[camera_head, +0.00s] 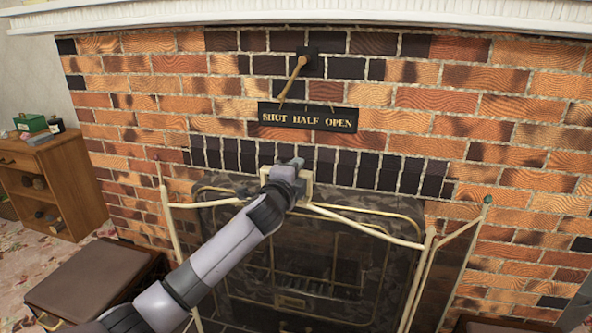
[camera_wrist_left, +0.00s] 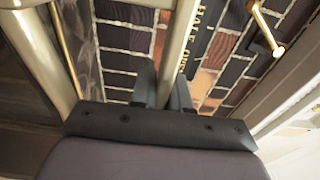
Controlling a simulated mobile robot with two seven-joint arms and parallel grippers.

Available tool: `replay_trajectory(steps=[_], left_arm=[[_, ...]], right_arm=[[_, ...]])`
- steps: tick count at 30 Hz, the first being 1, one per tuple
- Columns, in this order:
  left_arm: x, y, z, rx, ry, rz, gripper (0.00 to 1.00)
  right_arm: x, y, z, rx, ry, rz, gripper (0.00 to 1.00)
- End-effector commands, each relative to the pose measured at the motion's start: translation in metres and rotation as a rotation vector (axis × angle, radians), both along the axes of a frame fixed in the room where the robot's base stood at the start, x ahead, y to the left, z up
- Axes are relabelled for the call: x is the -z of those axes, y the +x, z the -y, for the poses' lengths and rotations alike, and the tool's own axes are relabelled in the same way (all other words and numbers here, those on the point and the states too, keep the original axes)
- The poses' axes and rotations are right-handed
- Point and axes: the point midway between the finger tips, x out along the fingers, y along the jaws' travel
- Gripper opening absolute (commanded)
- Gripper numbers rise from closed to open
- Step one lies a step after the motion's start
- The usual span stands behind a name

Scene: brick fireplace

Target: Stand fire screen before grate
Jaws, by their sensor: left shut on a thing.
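The fire screen (camera_head: 418,281) has a cream-coloured metal frame with see-through dark mesh. It stands in front of the fireplace opening, with a side wing angled out at the right. My left gripper (camera_head: 290,176) is shut on the top middle of its frame. In the left wrist view, a cream bar of the screen (camera_wrist_left: 178,45) runs between the two dark fingers of my left gripper (camera_wrist_left: 163,88). The dark grate (camera_head: 290,297) shows dimly through the mesh behind the screen. The feet of the screen are out of view or hidden. My right gripper is not in view.
A sign reading "SHUT HALF OPEN" (camera_head: 308,117) and a brass lever (camera_head: 294,78) are on the brick wall above. A brown padded stool (camera_head: 95,283) stands at the lower left. A wooden cabinet (camera_head: 60,185) stands behind it. A white mantel (camera_head: 330,14) runs overhead.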

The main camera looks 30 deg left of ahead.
Motion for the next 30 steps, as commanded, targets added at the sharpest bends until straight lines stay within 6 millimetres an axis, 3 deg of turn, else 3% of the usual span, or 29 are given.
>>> replay_trajectory(steps=[1,23,24,26,30], left_arm=[[-0.0092,0.0005,0.0002,0.003,0.003,0.018,0.00],[-0.0095,-0.0009,0.0011,0.003,0.004,0.019,0.00],[-0.0094,-0.0009,0.0011,0.003,0.003,0.018,0.25],[-0.0090,-0.0009,0.0011,0.003,0.003,0.017,0.45],[-0.0057,-0.0010,0.0010,0.002,0.002,0.011,0.45]], right_arm=[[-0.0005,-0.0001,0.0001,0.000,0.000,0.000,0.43],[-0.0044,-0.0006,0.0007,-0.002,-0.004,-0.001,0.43],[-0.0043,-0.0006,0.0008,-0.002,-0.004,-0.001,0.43],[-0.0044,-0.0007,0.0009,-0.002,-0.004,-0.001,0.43],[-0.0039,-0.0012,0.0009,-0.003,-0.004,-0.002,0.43]])
